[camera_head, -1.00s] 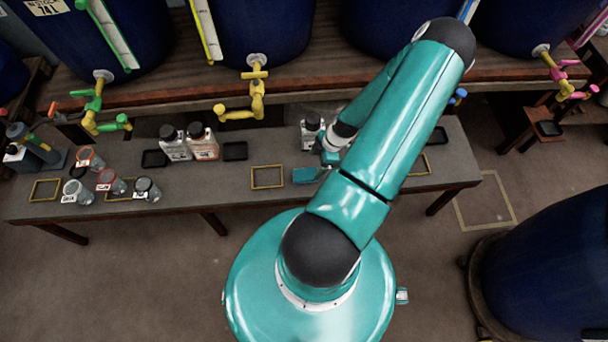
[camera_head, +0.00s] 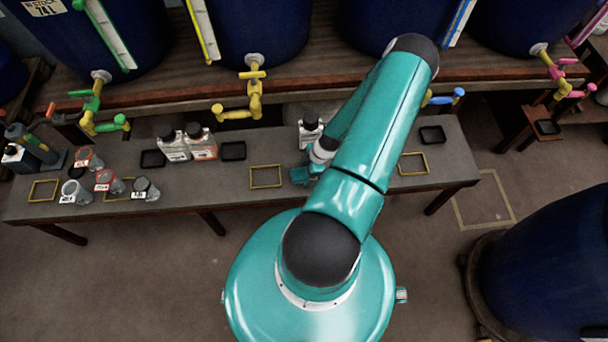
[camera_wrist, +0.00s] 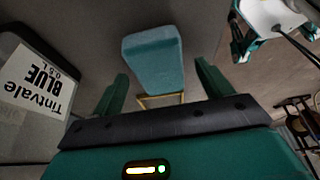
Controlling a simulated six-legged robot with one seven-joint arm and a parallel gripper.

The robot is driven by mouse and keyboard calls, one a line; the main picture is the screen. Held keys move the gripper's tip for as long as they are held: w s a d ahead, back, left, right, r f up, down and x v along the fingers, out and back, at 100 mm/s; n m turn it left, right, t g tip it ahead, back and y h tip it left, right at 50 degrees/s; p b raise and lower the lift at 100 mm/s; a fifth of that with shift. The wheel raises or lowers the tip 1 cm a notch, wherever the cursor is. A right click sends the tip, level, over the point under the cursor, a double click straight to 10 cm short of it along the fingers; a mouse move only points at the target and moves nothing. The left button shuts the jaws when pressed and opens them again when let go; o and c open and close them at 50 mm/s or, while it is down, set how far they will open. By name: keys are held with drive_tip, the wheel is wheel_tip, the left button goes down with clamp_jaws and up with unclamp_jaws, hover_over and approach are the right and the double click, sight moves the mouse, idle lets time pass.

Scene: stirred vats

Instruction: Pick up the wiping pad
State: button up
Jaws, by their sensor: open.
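The wiping pad (camera_wrist: 153,60) is a light blue-teal block. In the wrist view it lies ahead of my gripper (camera_wrist: 161,72), between the lines of the two open dark green fingers. The jaws are open, and gaps show on both sides of the pad; I cannot tell how deep it sits between them. In the head view my teal gripper (camera_head: 305,173) is low over the grey bench (camera_head: 215,182), just right of a yellow outline. The pad cannot be told apart from the gripper there.
A bottle labelled "Tintvale BLUE" (camera_wrist: 32,95) stands close on the left in the wrist view, and behind my gripper in the head view (camera_head: 309,130). Two more bottles (camera_head: 187,145) and several jars (camera_head: 105,182) stand left. The yellow outline (camera_head: 265,177) is empty.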

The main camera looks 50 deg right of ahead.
drive_tip(key=shift+f, duration=0.25)
drive_tip(key=shift+c, duration=0.2)
drive_tip(key=c, duration=1)
